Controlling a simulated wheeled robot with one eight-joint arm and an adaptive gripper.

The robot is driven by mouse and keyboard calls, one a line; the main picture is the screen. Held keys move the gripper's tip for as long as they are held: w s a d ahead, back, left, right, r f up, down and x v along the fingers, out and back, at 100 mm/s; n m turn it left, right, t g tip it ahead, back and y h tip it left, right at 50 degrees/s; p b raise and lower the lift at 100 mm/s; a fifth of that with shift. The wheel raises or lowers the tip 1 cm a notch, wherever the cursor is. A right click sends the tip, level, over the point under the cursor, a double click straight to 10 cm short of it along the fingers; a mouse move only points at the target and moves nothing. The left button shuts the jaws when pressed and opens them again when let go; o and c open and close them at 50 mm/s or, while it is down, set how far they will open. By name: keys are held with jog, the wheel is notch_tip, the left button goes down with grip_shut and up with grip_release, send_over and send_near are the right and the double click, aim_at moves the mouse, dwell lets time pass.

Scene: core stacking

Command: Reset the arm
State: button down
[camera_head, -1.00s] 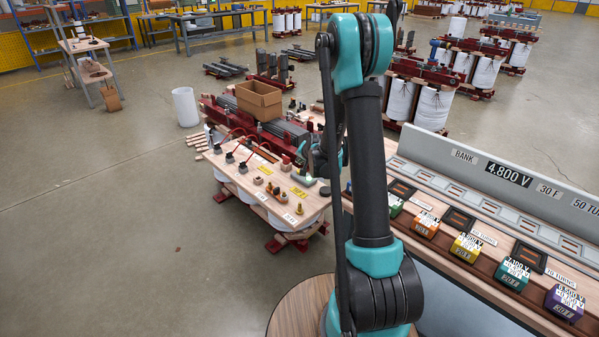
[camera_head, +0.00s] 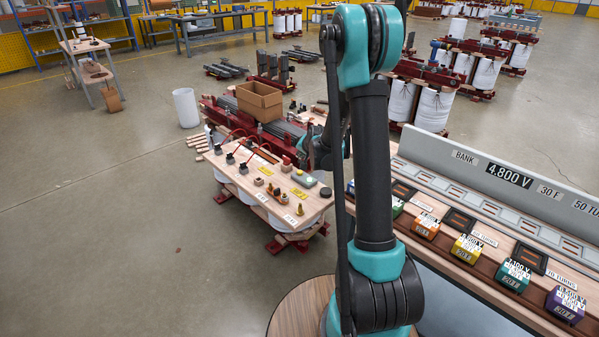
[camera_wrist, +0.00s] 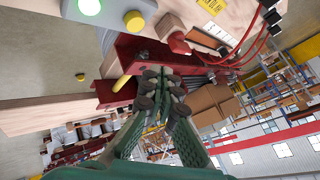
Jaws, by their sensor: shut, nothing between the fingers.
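My teal and black arm (camera_head: 370,170) rises through the middle of the head view, its upper end bent away from the camera. My gripper (camera_wrist: 158,92) shows in the wrist view with its dark fingers together and nothing between them. It hangs apart from the wooden board, with a red steel frame (camera_wrist: 145,52) behind the fingertips. In the head view the gripper is mostly hidden behind my arm, so its exact pose there cannot be told.
A wooden-topped bench (camera_head: 245,202) with small parts stands left of my arm. A cardboard box (camera_head: 259,100) sits behind it. A long rack (camera_head: 470,262) with coloured blocks lies to the right. Open floor (camera_head: 100,250) is at the left.

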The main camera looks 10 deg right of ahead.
jog(key=s+d+r+n+g+h, duration=0.1)
jog(key=s+d+n+g, duration=0.1)
jog(key=s, duration=1.8)
jog(key=s+d+r+n+g+h, duration=0.1)
jog(key=s+n, duration=0.3)
jog(key=s, duration=1.7)
jog(key=shift+d+r+n+g, duration=0.15)
jog(key=shift+d+n+g, duration=0.25)
jog(key=shift+g, duration=0.5)
jog(key=shift+w, duration=0.1)
